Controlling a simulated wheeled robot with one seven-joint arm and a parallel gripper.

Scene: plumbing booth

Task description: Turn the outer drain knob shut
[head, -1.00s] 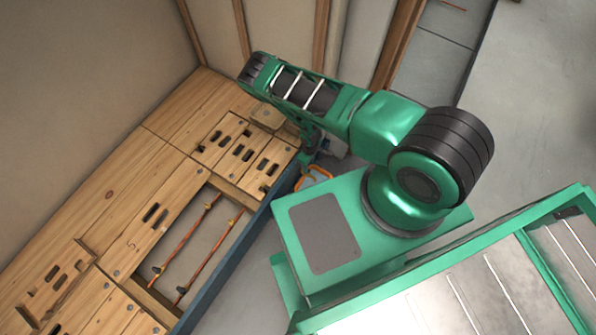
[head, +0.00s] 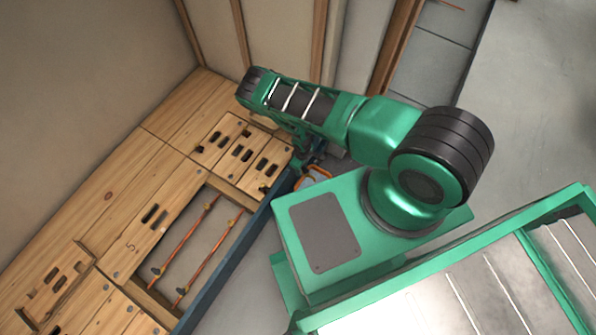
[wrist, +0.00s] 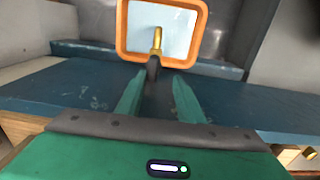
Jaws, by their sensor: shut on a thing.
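In the wrist view, the drain knob (wrist: 153,68) is a small dark handle, with a brass stem (wrist: 157,40) showing beyond it. My gripper (wrist: 159,80) has its two green fingers on either side of the dark handle, shut on it. The handle's lower part is in shadow between the fingers, and its exact turn angle is hard to tell. In the head view, my gripper (head: 304,155) is at the far end of the blue edge beam, small and partly covered by my arm. The knob cannot be made out there.
An orange frame (wrist: 122,30) around a pale pane stands just beyond the knob; it also shows in the head view (head: 318,168). A blue beam (head: 232,250) edges the wooden floor panels (head: 130,205). Copper pipes (head: 208,260) lie in an open floor bay.

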